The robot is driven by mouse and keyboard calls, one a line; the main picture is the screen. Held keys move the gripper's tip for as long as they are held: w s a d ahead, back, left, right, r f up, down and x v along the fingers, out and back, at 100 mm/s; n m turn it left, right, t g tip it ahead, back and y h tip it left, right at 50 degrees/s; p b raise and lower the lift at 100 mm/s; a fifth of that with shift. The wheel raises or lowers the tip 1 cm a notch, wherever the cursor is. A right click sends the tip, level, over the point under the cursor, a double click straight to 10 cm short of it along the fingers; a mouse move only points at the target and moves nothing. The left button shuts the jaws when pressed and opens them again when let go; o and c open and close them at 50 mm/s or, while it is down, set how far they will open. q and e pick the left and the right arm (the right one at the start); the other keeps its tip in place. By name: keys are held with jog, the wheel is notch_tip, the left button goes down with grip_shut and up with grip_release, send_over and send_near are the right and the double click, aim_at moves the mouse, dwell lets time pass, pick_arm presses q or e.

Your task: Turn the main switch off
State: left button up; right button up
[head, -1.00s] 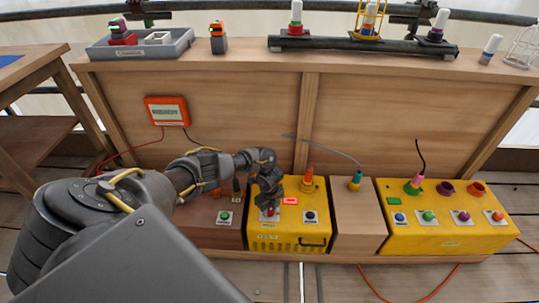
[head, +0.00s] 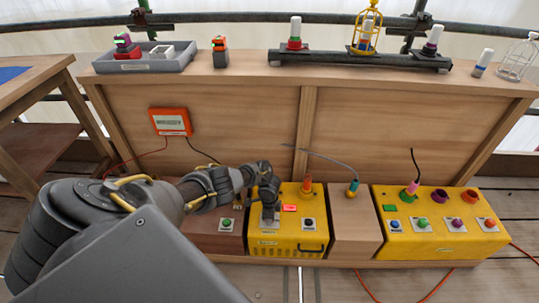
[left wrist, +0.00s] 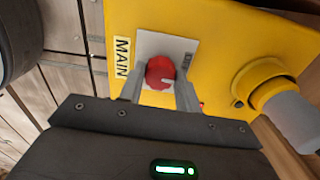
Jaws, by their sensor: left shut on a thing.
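The main switch is a red round knob (left wrist: 160,72) on a pale square plate, beside a yellow label reading MAIN (left wrist: 122,57). It sits on top of the yellow box (head: 290,244) in the middle of the bench. My left gripper (head: 269,216) is over the box's left part, pointing down. Its two fingers are closed on opposite sides of the red knob in the left wrist view. In the head view the gripper hides the knob. My right gripper is not in view.
On the same box are a lit red indicator (head: 289,208), a dark button (head: 308,224) and an orange connector (head: 307,184). A brown box with a green button (head: 226,224) is at left. A wider yellow panel (head: 430,243) stands at right.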

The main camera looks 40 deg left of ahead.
pick_arm(q)
jog(key=shift+n, duration=0.3)
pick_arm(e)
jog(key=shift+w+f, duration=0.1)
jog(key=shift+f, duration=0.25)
pick_arm(q)
jog(key=o, duration=1)
